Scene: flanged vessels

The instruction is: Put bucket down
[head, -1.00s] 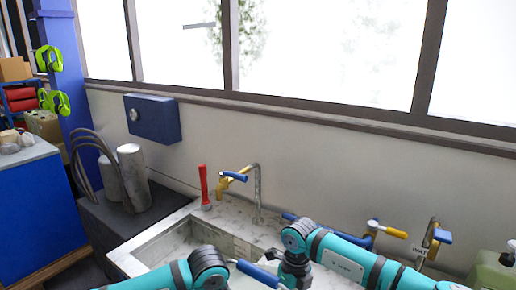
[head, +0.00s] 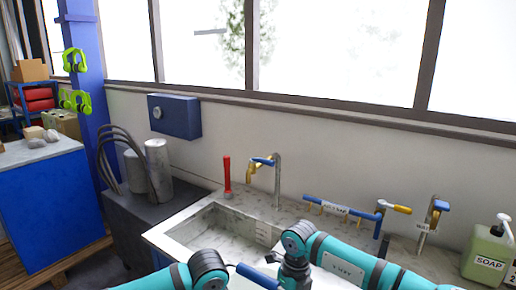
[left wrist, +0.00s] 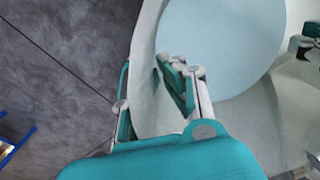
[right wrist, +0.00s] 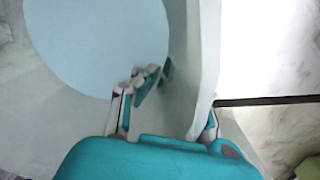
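The bucket shows only in the wrist views, close up. It has a pale grey-white wall with a light blue round area inside, which may be its floor or a liquid. In the left wrist view its wall (left wrist: 146,88) passes between the fingers of my left gripper (left wrist: 152,98), one inside and one outside. In the right wrist view the opposite wall (right wrist: 192,55) passes between the fingers of my right gripper (right wrist: 178,105) in the same way. Both grippers appear shut on the wall. The head view shows my arms but neither the grippers nor the bucket.
A marble sink (head: 205,230) with taps lies ahead, with a red-handled tool (head: 227,176) behind it. A green soap bottle (head: 487,250) stands at right. Grey cylinders (head: 158,172) stand on a dark block at left. A blue cabinet (head: 42,205) is at far left.

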